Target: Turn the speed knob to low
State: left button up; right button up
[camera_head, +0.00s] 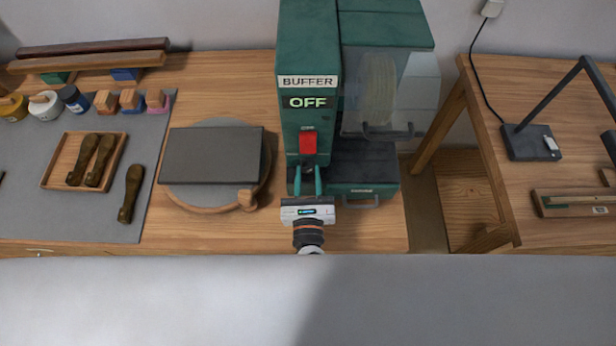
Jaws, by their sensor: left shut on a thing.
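The green buffer machine (308,35) stands at the back of the workbench, with a display reading OFF and a red switch (308,142) on its front. My left gripper (307,180) reaches up to the machine's lower front, below the red switch. Its two green fingers are shut on the speed knob (307,170), one on each side. The knob is small and mostly hidden, so its pointer and setting cannot be read. My right gripper is not in view.
A clear guard (378,90) covers the wheel right of the knob, above a drawer (365,190). A dark slab on a round wooden board (190,195) lies left. A grey mat (60,210) holds tools and jars. A second table with a lamp stands right.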

pick_arm(q)
jog(key=n+b, duration=1.3)
jog(key=shift+d+f+b, duration=0.1)
jog(key=shift+f+b, duration=0.1)
jog(key=shift+b, duration=0.1)
jog(key=shift+r+n+b, duration=0.15)
jog(key=shift+n+b, duration=0.6)
jog(key=shift+n, duration=0.2)
jog(key=shift+r+n+b, duration=0.1)
jog(key=shift+n+b, duration=0.6)
jog(key=shift+n, duration=0.25)
jog(key=o, duration=1)
jog(key=shift+c, duration=0.2)
